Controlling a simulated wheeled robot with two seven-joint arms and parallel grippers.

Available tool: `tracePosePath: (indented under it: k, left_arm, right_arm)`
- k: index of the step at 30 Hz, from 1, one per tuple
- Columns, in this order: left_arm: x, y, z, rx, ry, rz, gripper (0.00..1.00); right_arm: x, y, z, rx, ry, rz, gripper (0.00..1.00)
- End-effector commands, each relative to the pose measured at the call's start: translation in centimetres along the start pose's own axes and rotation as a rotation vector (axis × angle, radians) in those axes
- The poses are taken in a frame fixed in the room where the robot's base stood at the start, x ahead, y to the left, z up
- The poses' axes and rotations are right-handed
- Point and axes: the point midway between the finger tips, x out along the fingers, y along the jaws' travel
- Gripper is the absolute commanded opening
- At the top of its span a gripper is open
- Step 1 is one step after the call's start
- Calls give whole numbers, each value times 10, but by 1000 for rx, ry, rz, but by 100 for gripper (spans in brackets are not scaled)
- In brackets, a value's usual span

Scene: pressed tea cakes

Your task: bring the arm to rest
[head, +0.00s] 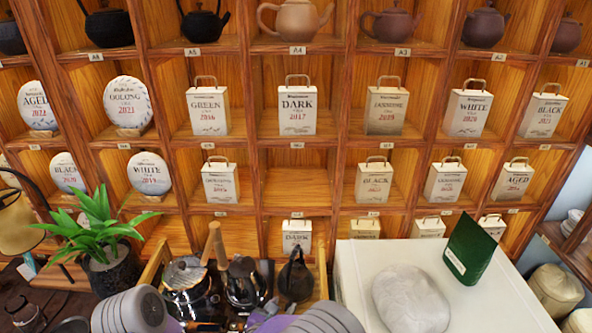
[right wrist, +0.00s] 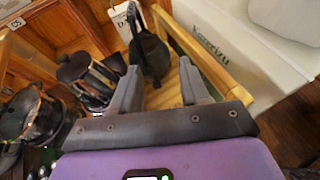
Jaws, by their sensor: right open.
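My right gripper (right wrist: 159,68) is open in the right wrist view, with two grey fingers apart and nothing between them. Its purple body fills the bottom of that view. In the head view the right gripper (head: 268,311) shows only in small part at the bottom edge, beside the grey ribbed right arm (head: 322,318). Beyond its fingers is a dark kettle-like vessel (right wrist: 150,55), which also shows in the head view (head: 296,279). My left arm (head: 130,311) shows at the lower left; I cannot make out its fingers.
A wooden-sided tray (head: 322,270) holds dark pots and a glass kettle (head: 186,285). A white cabinet (head: 505,295) at right bears a grey-white round bundle (head: 410,299) and a green packet (head: 470,249). A potted plant (head: 108,272) stands left. Shelves of tea cakes and teapots stand behind.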

Motion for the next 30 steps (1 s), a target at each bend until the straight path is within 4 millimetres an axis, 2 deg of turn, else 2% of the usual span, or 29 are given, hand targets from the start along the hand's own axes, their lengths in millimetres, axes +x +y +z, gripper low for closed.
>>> tracePosePath:
  k: [6,10,14,17,18,21,24,27,30]
  left_arm:
    - [0,0,0,0,0,0,43]
    - [0,0,0,0,1,0,43]
    - [0,0,0,0,0,0,43]
    - [0,0,0,0,-1,0,43]
    - [0,0,0,0,-1,0,43]
    - [0,0,0,0,0,0,43]
    - [0,0,0,0,0,0,43]
    - [0,0,0,0,0,0,43]
    - [0,0,0,0,0,0,43]
  right_arm:
    - [16,-45,-45,81,194,-134,45]
    - [20,-77,-78,158,334,-239,45]
    - [15,-113,-119,277,504,-377,45]
    - [-1,-146,-161,438,680,-543,45]
    - [-11,-159,-178,526,757,-625,45]
    - [-42,-180,-219,804,938,-859,45]
    - [-70,-185,-244,1127,1057,-1097,45]
    - [-85,-182,-257,1473,1092,-1326,45]
    - [-84,-180,-261,1807,1045,-1518,45]
